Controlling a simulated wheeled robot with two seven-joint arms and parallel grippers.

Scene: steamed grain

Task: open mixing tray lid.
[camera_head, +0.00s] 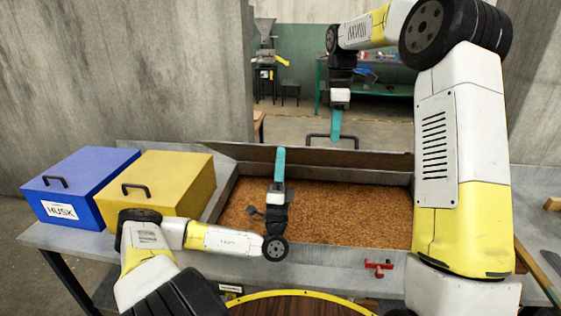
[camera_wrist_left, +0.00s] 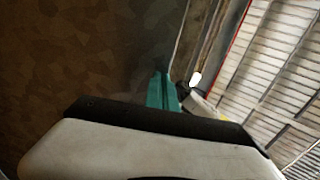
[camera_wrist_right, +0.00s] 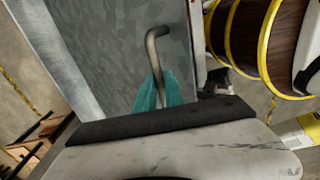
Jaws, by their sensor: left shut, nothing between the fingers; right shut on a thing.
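The mixing tray (camera_head: 345,258) is a grey metal box filled with brown grain. Its lid (camera_head: 380,160) is raised along the tray's back edge, leaving the grain exposed. The lid's dark bar handle (camera_head: 318,136) shows behind the lid's upper edge. My right gripper (camera_head: 336,128) is shut on this handle, which also shows between its teal fingertips in the right wrist view (camera_wrist_right: 157,92) against the grey lid panel (camera_wrist_right: 105,45). My left gripper (camera_head: 280,152) is shut and empty, its teal fingertips in front of the lid; whether they touch it I cannot tell.
A blue HUSK box (camera_head: 85,180) and a yellow box (camera_head: 175,180), both with closed handled lids, stand left of the tray. A red fitting (camera_head: 379,267) is on the tray's front. A yellow-rimmed wooden barrel (camera_head: 300,305) stands in front. My right arm covers the tray's right side.

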